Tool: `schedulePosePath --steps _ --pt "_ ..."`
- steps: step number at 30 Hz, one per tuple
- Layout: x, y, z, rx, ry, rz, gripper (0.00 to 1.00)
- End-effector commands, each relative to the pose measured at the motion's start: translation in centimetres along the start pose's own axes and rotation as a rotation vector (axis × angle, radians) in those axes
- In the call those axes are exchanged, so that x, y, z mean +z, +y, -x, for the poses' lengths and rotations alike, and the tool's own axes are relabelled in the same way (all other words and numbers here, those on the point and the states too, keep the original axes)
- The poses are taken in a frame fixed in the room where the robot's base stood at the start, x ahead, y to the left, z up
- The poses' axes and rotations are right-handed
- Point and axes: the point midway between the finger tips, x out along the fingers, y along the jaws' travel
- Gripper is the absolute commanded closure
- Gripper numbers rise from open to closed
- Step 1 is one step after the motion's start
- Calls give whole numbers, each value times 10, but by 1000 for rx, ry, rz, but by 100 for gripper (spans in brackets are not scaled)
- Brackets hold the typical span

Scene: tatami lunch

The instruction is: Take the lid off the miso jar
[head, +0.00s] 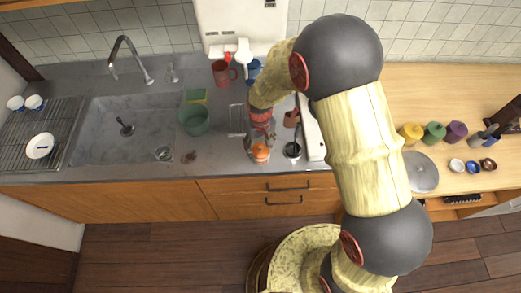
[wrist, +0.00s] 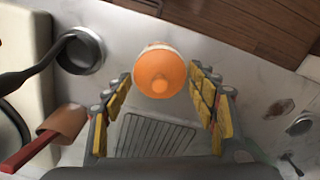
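The miso jar's orange lid (head: 260,152) shows at the counter's front, just below my gripper (head: 260,138) in the head view. In the wrist view the round orange lid (wrist: 160,75) with its small knob sits at top centre, with a thin pale rim of the jar (wrist: 153,46) at its upper edge. My gripper (wrist: 160,80) is open, with yellow-padded fingers to the left and right of the lid. Gaps show between the fingertips and the lid, so nothing is held. Most of the jar's body is hidden under the lid.
A small dark pan (wrist: 80,50) stands close to the jar, and it also shows in the head view (head: 292,150). A wire rack (wrist: 155,136) lies behind the jar. A red mug (head: 221,72) and green bowl (head: 194,120) stand farther off. The sink (head: 125,125) is left.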

Motion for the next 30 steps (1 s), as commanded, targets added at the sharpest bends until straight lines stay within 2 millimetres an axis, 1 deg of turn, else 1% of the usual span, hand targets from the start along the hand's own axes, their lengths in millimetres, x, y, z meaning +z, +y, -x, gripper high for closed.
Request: schedulePosePath --steps 1,9,16,20,23,26,27,30 --pt "0 0 0 0 0 0 47" --pt "0 0 0 0 0 0 61" --pt "0 0 1 0 0 0 61" --pt "0 0 6 0 1 0 61" --pt "-1 0 14 0 1 0 61" --pt "-1 0 29 0 3 0 61" --pt "1 0 36 0 2 0 61" --pt "16 -2 52 0 3 1 61"
